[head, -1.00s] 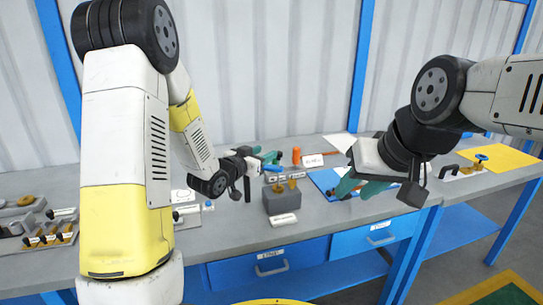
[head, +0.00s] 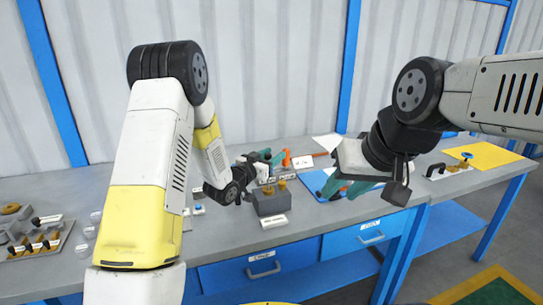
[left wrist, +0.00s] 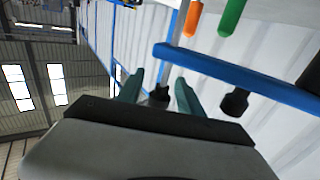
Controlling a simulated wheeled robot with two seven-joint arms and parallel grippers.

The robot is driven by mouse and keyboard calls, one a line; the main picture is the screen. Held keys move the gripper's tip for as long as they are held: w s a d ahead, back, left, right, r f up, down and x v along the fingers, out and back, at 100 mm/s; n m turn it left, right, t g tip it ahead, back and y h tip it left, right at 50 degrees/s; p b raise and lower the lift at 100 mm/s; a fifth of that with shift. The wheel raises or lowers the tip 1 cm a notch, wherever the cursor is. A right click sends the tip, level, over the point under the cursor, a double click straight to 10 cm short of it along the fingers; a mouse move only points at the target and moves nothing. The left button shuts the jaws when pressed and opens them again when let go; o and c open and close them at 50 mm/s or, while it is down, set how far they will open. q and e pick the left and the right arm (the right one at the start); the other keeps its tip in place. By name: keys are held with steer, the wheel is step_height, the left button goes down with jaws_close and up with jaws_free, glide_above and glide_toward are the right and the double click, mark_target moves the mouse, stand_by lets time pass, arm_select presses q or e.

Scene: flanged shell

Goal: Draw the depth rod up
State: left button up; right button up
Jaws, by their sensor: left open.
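My left gripper (head: 271,157) is open above the back of the bench, behind the grey block and close to a small orange upright part (head: 286,157). In the left wrist view its two teal fingers (left wrist: 160,90) stand apart, with a small black knob (left wrist: 160,98) showing between or beyond them. I cannot tell whether the fingers touch it. I cannot make out the depth rod for certain; my left wrist and gripper cover part of that area. My right gripper (head: 345,189) hangs over the blue mat with its teal fingers apart, seemingly empty.
A grey block (head: 270,204) with brass-coloured pieces on top stands at the bench front. A blue mat (head: 315,181) lies right of it, a yellow sheet (head: 483,156) further right. A tray (head: 40,243) of small parts is at left. The wrist view shows a blue bar (left wrist: 235,75).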

arm_select(q)
steer(key=shift+w, duration=0.1)
jaws_close()
stand_by(1.4)
